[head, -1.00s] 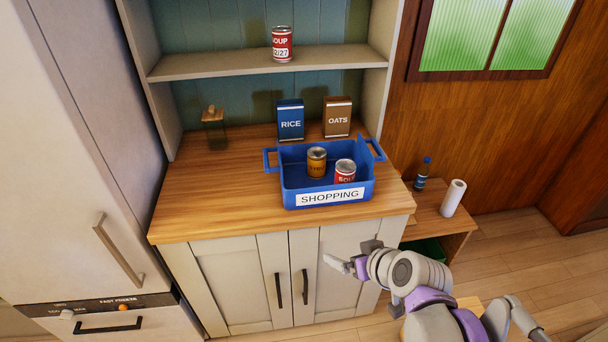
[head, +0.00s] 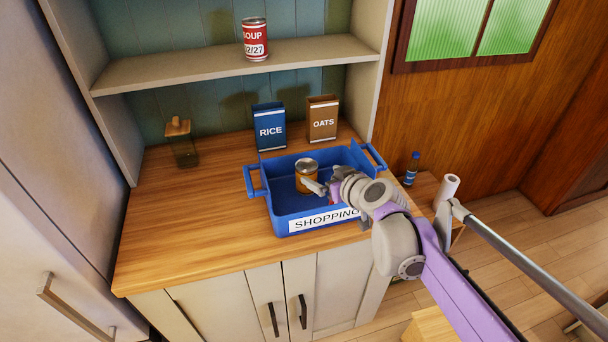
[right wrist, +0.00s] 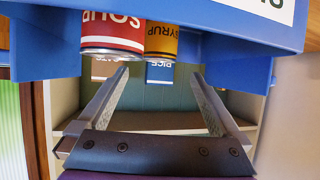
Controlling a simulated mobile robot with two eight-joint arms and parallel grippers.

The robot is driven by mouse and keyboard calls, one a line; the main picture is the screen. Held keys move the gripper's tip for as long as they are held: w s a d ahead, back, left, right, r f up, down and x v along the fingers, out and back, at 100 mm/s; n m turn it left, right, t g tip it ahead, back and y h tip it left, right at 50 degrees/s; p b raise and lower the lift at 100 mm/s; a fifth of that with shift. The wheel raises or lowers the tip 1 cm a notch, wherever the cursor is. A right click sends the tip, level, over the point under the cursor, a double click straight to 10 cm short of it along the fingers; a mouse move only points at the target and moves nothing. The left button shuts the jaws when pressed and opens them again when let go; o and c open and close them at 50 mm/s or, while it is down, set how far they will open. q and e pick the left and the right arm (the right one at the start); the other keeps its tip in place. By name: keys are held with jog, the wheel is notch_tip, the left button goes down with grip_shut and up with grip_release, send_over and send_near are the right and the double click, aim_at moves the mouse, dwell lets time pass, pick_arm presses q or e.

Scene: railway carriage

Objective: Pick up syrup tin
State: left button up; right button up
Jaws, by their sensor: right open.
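The syrup tin (head: 303,182), orange with a metal top, stands in the blue SHOPPING crate (head: 283,217). My right gripper (head: 319,188) reaches over the crate from the right, its fingers close to the tin's right side in this view. In the right wrist view, which is upside down, the gripper (right wrist: 160,76) is open and empty, with the syrup tin (right wrist: 161,42) ahead between its fingers. The red soup tin (right wrist: 113,30) is beside it. In the head view my arm hides that soup tin. My left gripper is not in view.
A rice box (head: 269,127) and an oats box (head: 322,119) stand behind the crate. Another soup tin (head: 255,38) is on the shelf (head: 200,75). A glass jar (head: 181,145) stands at the back left. The counter (head: 185,215) left of the crate is clear.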

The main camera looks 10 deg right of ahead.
aim_at(310, 169)
jog(key=x, duration=0.8)
jog(key=shift+w+b, duration=0.1)
jog(key=shift+b, duration=0.2)
grip_shut()
